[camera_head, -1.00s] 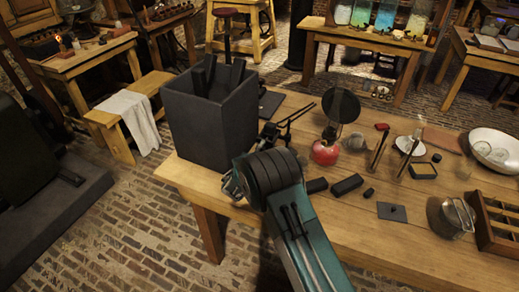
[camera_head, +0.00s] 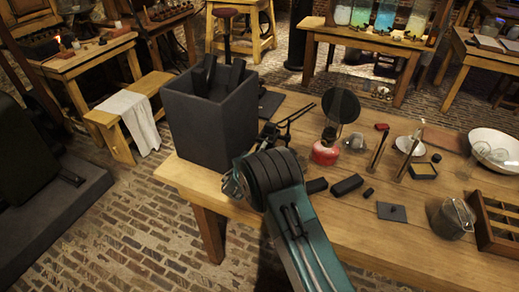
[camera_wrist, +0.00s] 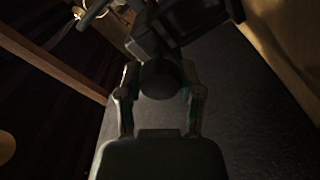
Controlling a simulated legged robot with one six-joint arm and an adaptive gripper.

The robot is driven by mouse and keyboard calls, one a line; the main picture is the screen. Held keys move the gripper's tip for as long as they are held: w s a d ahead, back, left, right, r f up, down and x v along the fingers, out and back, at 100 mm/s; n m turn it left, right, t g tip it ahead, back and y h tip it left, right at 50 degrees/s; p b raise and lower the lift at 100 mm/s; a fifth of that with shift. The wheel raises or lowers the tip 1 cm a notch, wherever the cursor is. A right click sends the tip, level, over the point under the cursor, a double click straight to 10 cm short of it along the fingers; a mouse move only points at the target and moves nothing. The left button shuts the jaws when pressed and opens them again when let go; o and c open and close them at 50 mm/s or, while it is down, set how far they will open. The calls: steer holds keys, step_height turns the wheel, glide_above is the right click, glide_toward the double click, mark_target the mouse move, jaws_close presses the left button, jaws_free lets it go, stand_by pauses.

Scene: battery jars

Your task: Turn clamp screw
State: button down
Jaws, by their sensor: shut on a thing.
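My gripper (camera_wrist: 160,100) shows in the wrist view with its two fingers on either side of a dark rounded knob (camera_wrist: 159,80), which looks like the clamp screw's head. The fingers are shut on it. Dark blocky parts (camera_wrist: 190,18) are just beyond the knob, in deep shadow. In the head view my arm reaches to the near left edge of the wooden table (camera_head: 305,225), in front of a dark grey box (camera_head: 210,125). The wrist (camera_head: 236,184) is there, low beside the box; the fingers and the knob are hidden behind my arm.
Dark upright bars (camera_head: 222,75) stand in the box. A dark jointed stand (camera_head: 288,122), a red-based lamp (camera_head: 325,153) with a round dark disc (camera_head: 341,105), and small black blocks (camera_head: 347,184) lie to the right.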

steer(key=shift+s+d+f, duration=0.15)
steer(key=shift+f, duration=0.35)
steer(key=shift+c, duration=1.2)
jaws_free()
steer(key=shift+r, duration=0.25)
steer(key=v, duration=1.1)
steer(key=shift+s+a, duration=0.25)
steer(key=shift+s, duration=0.1)
